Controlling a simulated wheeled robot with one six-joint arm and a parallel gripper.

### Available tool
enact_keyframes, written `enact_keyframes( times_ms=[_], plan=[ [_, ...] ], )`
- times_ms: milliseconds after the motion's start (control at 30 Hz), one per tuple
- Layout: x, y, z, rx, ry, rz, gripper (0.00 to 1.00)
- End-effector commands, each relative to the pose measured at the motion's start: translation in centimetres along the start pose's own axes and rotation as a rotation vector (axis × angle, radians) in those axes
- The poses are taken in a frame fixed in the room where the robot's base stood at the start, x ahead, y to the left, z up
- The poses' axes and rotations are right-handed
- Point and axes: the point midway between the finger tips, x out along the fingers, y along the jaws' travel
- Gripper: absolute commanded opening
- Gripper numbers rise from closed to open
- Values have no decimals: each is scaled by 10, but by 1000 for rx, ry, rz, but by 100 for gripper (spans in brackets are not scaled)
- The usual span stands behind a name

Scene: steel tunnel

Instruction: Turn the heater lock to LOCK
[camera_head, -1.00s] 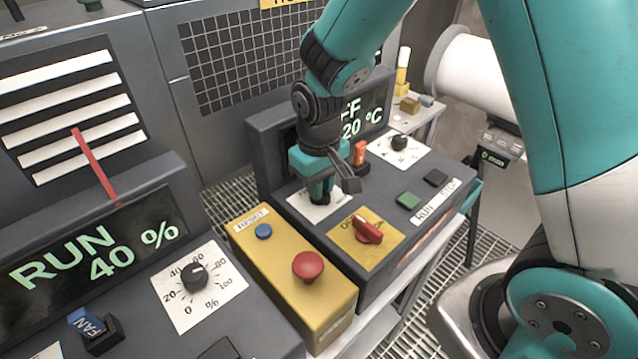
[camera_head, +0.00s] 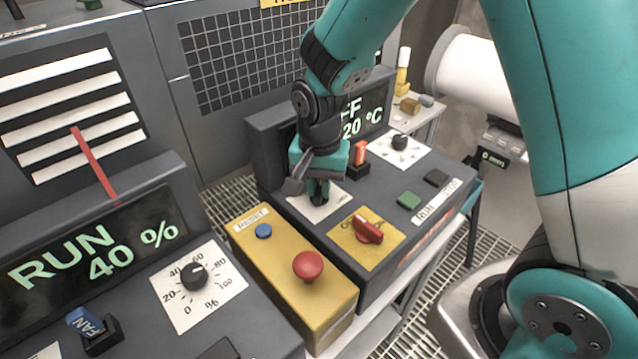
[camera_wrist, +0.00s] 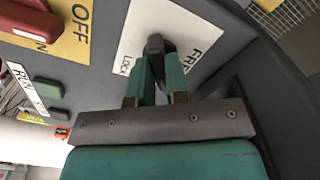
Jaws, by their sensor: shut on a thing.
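The heater lock is a small dark knob (camera_wrist: 155,45) on a white plate (camera_wrist: 190,22) in the wrist view. The plate reads LOCK on the left and FREE on the right. My gripper (camera_wrist: 157,68) is shut on the knob, a green finger on each side. Which word the knob points to I cannot tell. In the head view my gripper (camera_head: 318,192) stands over the white plate (camera_head: 302,208) on the heater panel and hides most of the knob. The heater display (camera_head: 365,118) is partly covered by my arm; OFF and 20 °C show.
Near my gripper are an orange-red switch (camera_head: 360,153), a red knob on a yellow plate (camera_head: 368,230), a dial (camera_head: 399,142) and a green button (camera_head: 409,201). A yellow box (camera_head: 290,270) with a red mushroom button stands to the left. The fan panel (camera_head: 225,310) is further left.

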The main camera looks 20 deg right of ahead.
Motion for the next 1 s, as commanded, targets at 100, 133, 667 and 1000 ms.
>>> enact_keyframes(
  times_ms=[100, 133, 667, 1000],
  plan=[
    [-2, -1, -2, 112, 5, -4, 0],
    [-2, -1, -2, 140, 5, -4, 0],
    [-2, -1, -2, 540, 5, -5, 0],
    [-2, -1, -2, 634, 6, -6, 0]
  ],
)
